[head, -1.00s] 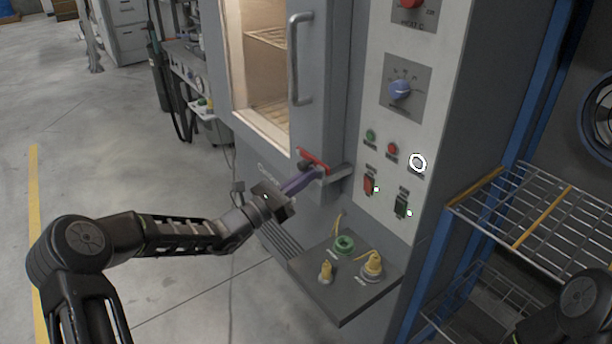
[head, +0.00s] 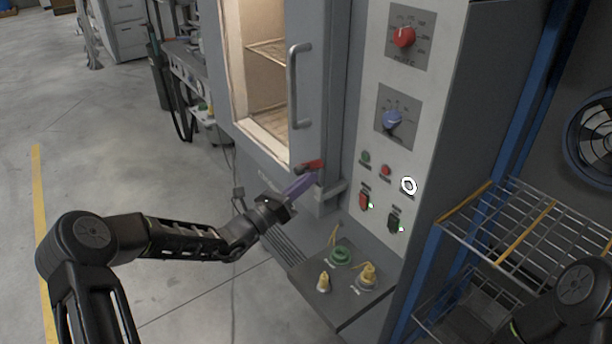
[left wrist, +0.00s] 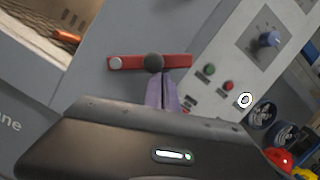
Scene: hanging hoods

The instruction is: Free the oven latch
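The oven latch (head: 308,166) is a red bar with a dark round knob, low on the oven's grey front below the door handle. In the left wrist view the latch (left wrist: 182,61) lies nearly level, with the knob at its middle and a pale round stud at its left end. My left gripper (head: 311,178) reaches up to it from the lower left. Its purple fingers are together, with only a thin line between them. Their tips are at the bar, just below and right of the knob; whether they touch it is unclear. My right gripper is out of view.
A grey door handle (head: 296,86) stands above the latch. The control panel (head: 364,110) with knobs and switches is to the right. A shelf with yellow and green fittings (head: 341,256) juts out below. A wire rack (head: 530,220) stands at right. Open floor lies left.

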